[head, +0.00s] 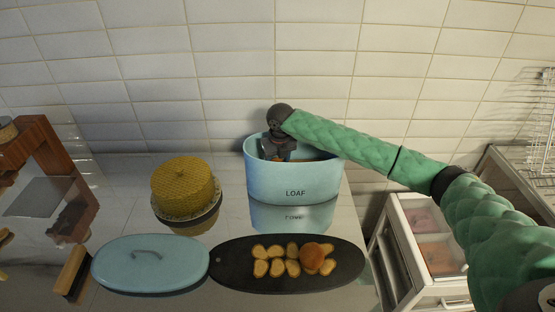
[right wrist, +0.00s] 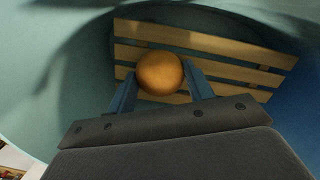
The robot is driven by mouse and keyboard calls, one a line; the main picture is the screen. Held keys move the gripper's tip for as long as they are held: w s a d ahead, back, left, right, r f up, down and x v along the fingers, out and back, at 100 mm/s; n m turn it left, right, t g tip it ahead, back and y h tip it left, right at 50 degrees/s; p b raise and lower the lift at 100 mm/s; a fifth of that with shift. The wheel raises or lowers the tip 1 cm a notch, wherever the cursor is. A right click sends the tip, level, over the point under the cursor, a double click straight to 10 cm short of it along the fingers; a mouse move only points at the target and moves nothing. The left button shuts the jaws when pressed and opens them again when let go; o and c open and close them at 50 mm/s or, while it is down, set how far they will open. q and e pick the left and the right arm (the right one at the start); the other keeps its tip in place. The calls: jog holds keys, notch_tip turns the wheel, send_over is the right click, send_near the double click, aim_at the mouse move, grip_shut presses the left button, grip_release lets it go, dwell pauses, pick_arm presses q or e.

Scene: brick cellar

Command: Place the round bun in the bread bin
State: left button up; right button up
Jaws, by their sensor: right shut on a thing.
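The bread bin (head: 300,178) is a pale blue oval tub marked LOAF, standing open against the tiled wall. My right gripper (head: 272,155) reaches down into it from above, and the bin's front wall partly hides it. In the right wrist view the round bun (right wrist: 159,72), golden brown, sits between my two blue fingers, which are shut on it. Behind it are the wooden slats (right wrist: 220,50) on the bin's floor, with the blue bin wall (right wrist: 60,90) around. I cannot tell whether the bun touches the slats. My left gripper is not in view.
A blue lid (head: 150,268) with a handle lies at the front left. A dark board (head: 345,262) beside it holds several bread slices and a brown roll (head: 313,256). A yellow domed cake (head: 182,187) stands left of the bin. A glass-topped cabinet (head: 425,240) stands at the right.

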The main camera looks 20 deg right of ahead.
jog(key=o, duration=0.9)
jog(key=shift+f, duration=0.1)
jog(key=shift+o, duration=0.2)
jog(key=shift+r, duration=0.35)
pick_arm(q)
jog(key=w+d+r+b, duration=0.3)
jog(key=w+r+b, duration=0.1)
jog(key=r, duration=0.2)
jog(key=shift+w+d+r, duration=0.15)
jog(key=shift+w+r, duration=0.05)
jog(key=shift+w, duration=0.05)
pick_arm(e)
notch_tip(320, 180, up, 12)
jog(key=s, duration=0.1)
jog(key=shift+s+f, duration=0.2)
jog(key=shift+f, duration=0.05)
jog(key=shift+d, duration=0.15)
